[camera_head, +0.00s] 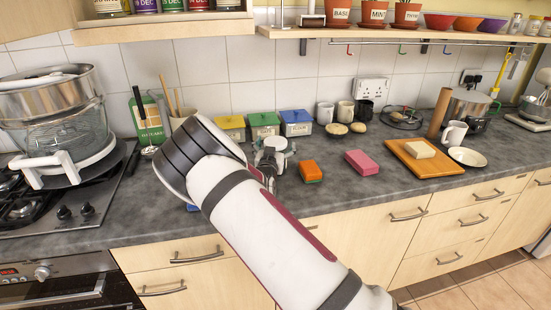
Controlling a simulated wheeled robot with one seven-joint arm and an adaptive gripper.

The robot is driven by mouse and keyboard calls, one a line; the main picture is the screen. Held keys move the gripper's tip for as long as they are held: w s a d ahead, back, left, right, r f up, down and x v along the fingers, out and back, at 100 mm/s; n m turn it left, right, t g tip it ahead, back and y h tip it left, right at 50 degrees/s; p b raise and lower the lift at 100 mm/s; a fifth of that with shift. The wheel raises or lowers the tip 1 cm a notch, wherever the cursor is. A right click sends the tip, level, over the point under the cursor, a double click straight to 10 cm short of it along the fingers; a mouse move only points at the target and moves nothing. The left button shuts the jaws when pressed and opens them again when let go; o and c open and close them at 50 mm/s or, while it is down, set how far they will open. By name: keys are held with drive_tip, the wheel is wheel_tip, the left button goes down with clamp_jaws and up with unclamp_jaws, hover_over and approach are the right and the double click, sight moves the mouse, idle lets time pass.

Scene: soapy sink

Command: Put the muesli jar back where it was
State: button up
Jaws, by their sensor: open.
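I cannot pick out a jar that is clearly the muesli jar. Three lidded containers stand against the tiled wall: one with a yellow lid (231,123), one with a green lid (264,119) and one with a blue lid (296,117); their labels are too small to read. My gripper (276,163) is open over the counter, in front of the green-lidded and blue-lidded containers. Its fingers are small and partly hidden by my wrist and arm, which cover the counter's front middle. I see nothing held in it.
An orange sponge (310,171) and a pink sponge (362,162) lie on the grey counter (330,202) right of my gripper. A cutting board (432,168) bears a pale block. Cups and bowls stand behind. A hob with a pot (55,125) is at left; shelves hang above.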

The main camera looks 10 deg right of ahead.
drive_tip(key=c, duration=2)
drive_tip(key=shift+c, duration=0.2)
drive_tip(key=shift+r, duration=0.2)
